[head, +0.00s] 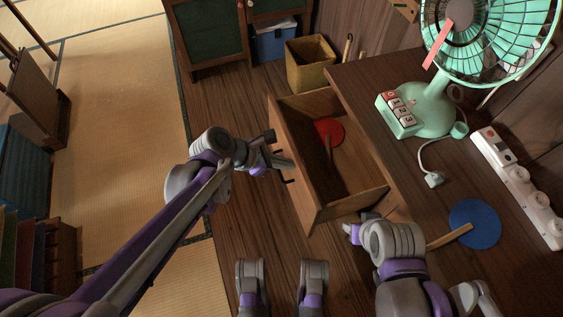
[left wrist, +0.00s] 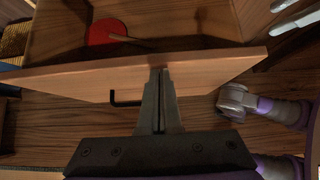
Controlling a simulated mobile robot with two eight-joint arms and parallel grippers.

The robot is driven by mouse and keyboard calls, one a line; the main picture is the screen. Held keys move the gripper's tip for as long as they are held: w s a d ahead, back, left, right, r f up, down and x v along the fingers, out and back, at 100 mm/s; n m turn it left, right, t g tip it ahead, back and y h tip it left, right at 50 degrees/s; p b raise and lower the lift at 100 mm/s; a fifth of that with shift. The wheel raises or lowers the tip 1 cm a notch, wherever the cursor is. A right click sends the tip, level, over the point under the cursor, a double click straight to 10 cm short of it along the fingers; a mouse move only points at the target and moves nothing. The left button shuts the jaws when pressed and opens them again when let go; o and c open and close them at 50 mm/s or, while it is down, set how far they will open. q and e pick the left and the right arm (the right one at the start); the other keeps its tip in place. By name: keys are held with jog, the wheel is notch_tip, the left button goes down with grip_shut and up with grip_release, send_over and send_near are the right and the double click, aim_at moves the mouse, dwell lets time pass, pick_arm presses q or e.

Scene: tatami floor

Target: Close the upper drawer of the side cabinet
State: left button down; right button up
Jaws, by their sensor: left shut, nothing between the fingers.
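The side cabinet's wooden top (head: 375,135) is at the right of the head view. Its upper drawer (head: 305,193) is pulled out to the left, and its front also crosses the left wrist view (left wrist: 215,72). A black handle (left wrist: 122,99) is on the drawer front. My left gripper (head: 287,162) is shut and empty at the outer side of the drawer front. In the left wrist view its fingertips (left wrist: 159,75) overlap the front beside the handle; contact is hard to confirm. My right gripper (head: 355,230) is by the drawer's near side, its fingers partly hidden.
A red round fan (head: 329,130) lies inside the drawer. On the cabinet top are a green electric fan (head: 432,110), a blue round fan (head: 474,224) and a white power strip (head: 517,183). A yellow bin (head: 311,66) stands behind. Floor (head: 225,115) left of the drawer is clear.

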pick_arm(q)
jog(key=w+d, duration=0.3)
jog(key=d, duration=0.5)
jog(key=w+d+p, duration=0.1)
jog(key=w+d, duration=0.2)
jog(key=d, duration=0.5)
jog(key=shift+d, duration=0.15)
